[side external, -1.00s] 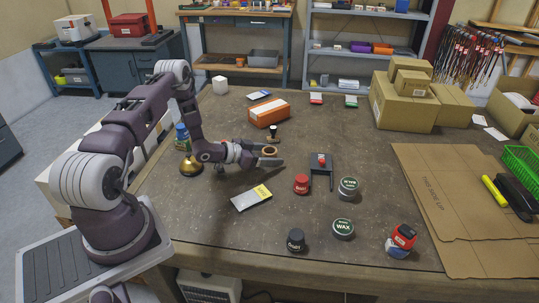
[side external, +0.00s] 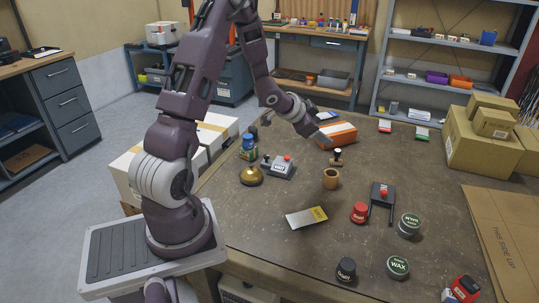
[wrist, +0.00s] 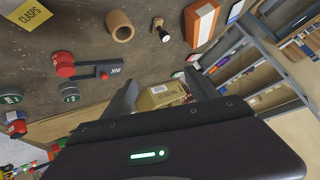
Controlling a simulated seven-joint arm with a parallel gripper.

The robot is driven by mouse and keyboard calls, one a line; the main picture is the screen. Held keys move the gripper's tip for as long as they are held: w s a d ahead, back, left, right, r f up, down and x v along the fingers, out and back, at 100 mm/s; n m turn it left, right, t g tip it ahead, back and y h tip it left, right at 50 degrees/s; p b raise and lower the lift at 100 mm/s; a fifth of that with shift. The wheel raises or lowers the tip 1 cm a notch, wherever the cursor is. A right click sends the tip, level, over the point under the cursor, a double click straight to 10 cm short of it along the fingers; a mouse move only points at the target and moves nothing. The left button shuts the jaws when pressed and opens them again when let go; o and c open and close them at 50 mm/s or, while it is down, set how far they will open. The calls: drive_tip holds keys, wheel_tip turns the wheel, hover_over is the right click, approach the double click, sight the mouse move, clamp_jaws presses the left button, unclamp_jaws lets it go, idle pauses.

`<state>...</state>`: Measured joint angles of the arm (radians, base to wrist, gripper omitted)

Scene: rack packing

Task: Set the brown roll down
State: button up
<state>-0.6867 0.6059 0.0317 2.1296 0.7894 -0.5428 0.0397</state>
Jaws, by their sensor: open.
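The brown roll (side external: 331,179), a short hollow cylinder, stands upright on the dark tabletop (side external: 290,240) near the middle of the side view. In the wrist view the roll (wrist: 120,27) shows at the top left, its open end visible. My gripper (side external: 322,133) is up and behind the roll, near the orange box, clear of the roll. In the wrist view my gripper (wrist: 163,86) has its two fingers spread apart with nothing between them.
A stamp (side external: 337,158) and an orange-and-white box (side external: 338,134) stand behind the roll. A yellow-and-white card (side external: 306,217) lies in front. Cardboard boxes (side external: 483,145) stand at right.

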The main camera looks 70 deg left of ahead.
drive_tip(key=s+d+r+n+g+y, duration=0.15)
drive_tip(key=s+d+r, duration=0.35)
drive_tip(key=d+r, duration=0.55)
drive_tip(key=s+d+r+g+h, duration=0.1)
drive_tip(key=s+d+r+h, duration=0.1)
drive_tip(key=s+d, duration=0.6)
drive_tip(key=s+d+r+g+h, duration=0.1)
drive_tip(key=s+d+r, duration=0.2)
drive_tip(key=s+d, duration=0.4)
drive_tip(key=s+n, duration=0.1)
drive_tip(key=s, duration=0.7)
drive_tip(key=shift+d+r+h, duration=0.15)
drive_tip(key=shift+d+h, duration=0.2)
drive_tip(key=shift+s+g, duration=0.1)
drive_tip(key=shift+g, duration=0.15)
